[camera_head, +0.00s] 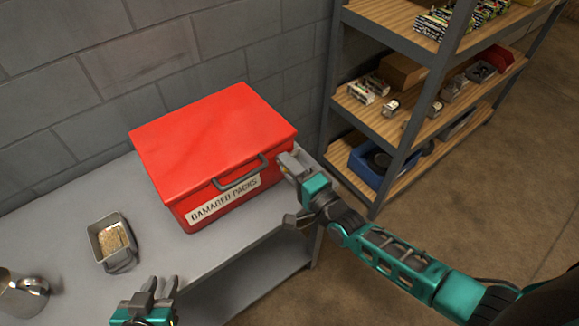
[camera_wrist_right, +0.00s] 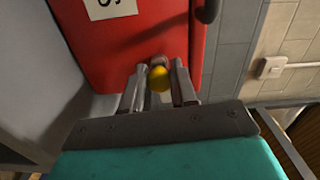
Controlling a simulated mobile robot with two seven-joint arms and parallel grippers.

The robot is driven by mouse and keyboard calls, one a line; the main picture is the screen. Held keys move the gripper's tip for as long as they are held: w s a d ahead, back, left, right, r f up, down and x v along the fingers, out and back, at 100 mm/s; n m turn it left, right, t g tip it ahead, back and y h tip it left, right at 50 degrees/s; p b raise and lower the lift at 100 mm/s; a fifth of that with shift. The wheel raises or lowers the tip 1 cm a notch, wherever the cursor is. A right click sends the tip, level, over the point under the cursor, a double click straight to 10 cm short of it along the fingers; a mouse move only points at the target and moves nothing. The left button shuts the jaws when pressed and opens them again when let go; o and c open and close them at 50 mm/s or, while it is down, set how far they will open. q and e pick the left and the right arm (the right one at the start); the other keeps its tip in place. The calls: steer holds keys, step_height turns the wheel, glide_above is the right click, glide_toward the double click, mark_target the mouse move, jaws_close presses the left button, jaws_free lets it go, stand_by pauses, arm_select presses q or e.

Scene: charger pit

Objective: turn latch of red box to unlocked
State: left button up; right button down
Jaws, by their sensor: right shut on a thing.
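The red box (camera_head: 212,140), labelled "DAMAGED PACKS", sits closed on the grey bench with a grey handle (camera_head: 240,175) on its front. In the right wrist view the box's red front (camera_wrist_right: 130,45) fills the upper middle. My right gripper (camera_head: 288,168) is at the right end of the box's front. In the right wrist view my right gripper (camera_wrist_right: 158,85) is shut on the yellow latch knob (camera_wrist_right: 159,78), one finger on each side. The latch's exact angle is hard to tell. My left gripper (camera_head: 152,290) is low at the bench's front edge, away from the box, fingers apart and empty.
On the grey bench (camera_head: 150,235), a metal tray (camera_head: 112,240) of granular material stands left of the box, with a metal vessel (camera_head: 22,294) at the far left. A shelf rack (camera_head: 395,130) with parts stands at right. A block wall is behind.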

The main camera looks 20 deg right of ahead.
steer(key=shift+f+m, duration=0.1)
steer(key=shift+m, duration=0.4)
steer(key=c, duration=1)
jaws_free()
steer(key=shift+c, duration=0.2)
steer(key=v, duration=1.3)
steer(key=shift+p, duration=0.35)
steer(key=shift+a, duration=0.15)
